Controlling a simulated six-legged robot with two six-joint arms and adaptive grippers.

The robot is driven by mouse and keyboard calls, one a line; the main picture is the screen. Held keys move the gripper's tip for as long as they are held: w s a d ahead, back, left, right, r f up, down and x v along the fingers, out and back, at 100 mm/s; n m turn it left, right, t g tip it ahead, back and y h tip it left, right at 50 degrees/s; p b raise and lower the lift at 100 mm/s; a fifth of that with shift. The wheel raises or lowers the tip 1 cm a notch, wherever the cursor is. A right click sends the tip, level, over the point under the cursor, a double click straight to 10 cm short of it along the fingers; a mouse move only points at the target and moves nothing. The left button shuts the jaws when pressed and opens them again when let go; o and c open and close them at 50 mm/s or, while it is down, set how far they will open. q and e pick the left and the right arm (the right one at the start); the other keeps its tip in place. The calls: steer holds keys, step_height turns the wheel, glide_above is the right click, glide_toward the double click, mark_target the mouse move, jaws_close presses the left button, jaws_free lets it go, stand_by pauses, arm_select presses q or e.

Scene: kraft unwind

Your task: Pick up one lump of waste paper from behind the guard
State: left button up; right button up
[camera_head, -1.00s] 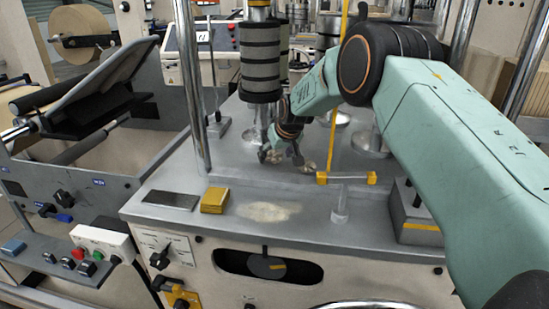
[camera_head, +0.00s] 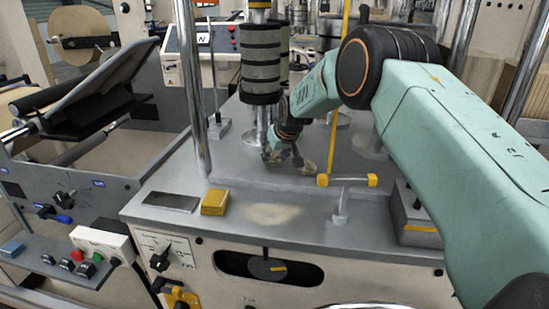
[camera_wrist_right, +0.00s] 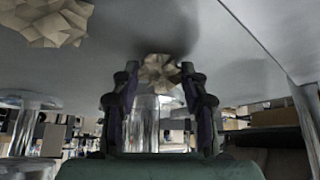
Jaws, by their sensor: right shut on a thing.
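My right gripper (camera_head: 283,158) reaches down to the grey machine deck, behind the low bar with yellow ends (camera_head: 346,180). It is shut on a crumpled tan paper lump (camera_wrist_right: 160,70), seen between its two dark fingers in the right wrist view. In the head view the fingers largely hide this lump. Whether the held lump touches the deck is unclear. My left gripper is not in view.
A thin yellow upright (camera_head: 335,135) stands close right of the gripper. A dark ribbed roller (camera_head: 262,70) on a chrome post is close behind on the left. A yellow block (camera_head: 215,201), a dark plate (camera_head: 171,201) and a pale dusty patch (camera_head: 272,214) occupy the front deck.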

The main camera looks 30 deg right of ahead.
mark_target(275, 157)
step_height(275, 157, up, 7)
steer(key=shift+s+a+f, duration=0.1)
steer(key=shift+s, duration=0.05)
steer(key=s+a+b, duration=0.1)
steer(key=s+a, duration=1)
steer(key=s, duration=0.4)
steer(key=shift+s+a, duration=0.35)
steer(key=shift+s, duration=0.05)
